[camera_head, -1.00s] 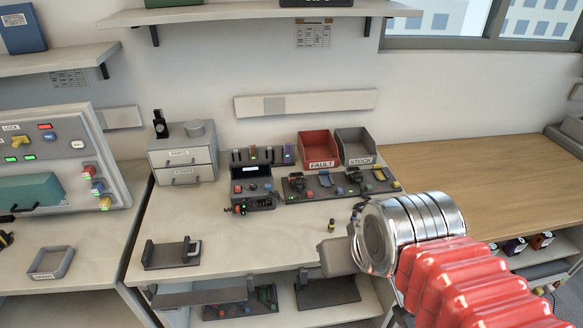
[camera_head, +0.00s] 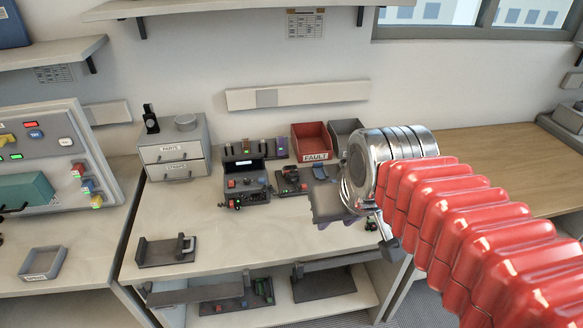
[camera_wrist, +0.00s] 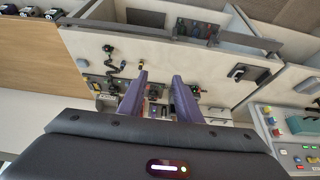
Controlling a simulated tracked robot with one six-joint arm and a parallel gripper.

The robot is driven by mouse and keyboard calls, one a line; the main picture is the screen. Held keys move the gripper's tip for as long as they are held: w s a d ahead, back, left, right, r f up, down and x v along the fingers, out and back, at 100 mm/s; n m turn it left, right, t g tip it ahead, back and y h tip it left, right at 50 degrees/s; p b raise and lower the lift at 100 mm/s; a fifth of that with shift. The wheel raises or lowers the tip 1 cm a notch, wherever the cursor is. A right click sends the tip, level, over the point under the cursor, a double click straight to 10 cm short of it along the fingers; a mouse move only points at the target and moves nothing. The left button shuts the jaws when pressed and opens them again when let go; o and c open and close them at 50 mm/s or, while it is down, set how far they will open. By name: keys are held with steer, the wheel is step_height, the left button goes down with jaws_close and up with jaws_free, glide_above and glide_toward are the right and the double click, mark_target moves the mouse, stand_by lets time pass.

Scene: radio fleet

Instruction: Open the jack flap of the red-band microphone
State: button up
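My gripper (camera_head: 328,202) is over the workbench, at the front of the microphone boards. In the wrist view its two purple fingers (camera_wrist: 160,80) stand apart with nothing clearly between them. A dark microphone with a coiled cord (camera_wrist: 108,49) lies on the bench to the left of the fingers; part of it shows beside my arm in the head view (camera_head: 371,224). Another dark unit with a green light (camera_wrist: 195,88) is close to the right finger. The band colours are too small to tell, so I cannot single out the red-band microphone or its jack flap.
A radio unit (camera_head: 245,187) stands left of my gripper. A red FAULT bin (camera_head: 312,143) and a grey bin (camera_head: 345,133) stand behind. A drawer box (camera_head: 174,152) and a dark cradle (camera_head: 166,251) are at left. A small yellow-banded piece (camera_wrist: 140,64) lies near the coiled cord.

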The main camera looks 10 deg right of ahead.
mark_target(292, 170)
steer(key=w, duration=2)
steer(key=w+f, duration=0.5)
steer(key=w, duration=0.4)
steer(key=w+f+g, duration=0.1)
steer(key=w+f, duration=0.3)
steer(key=w, duration=0.5)
steer(key=shift+w+f, duration=0.2)
steer(key=shift+f, duration=0.15)
steer(key=shift+f, duration=0.1)
steer(key=x, duration=1.3)
steer(key=shift+w+f, duration=0.2)
steer(key=shift+f, duration=0.05)
steer(key=shift+c, duration=0.5)
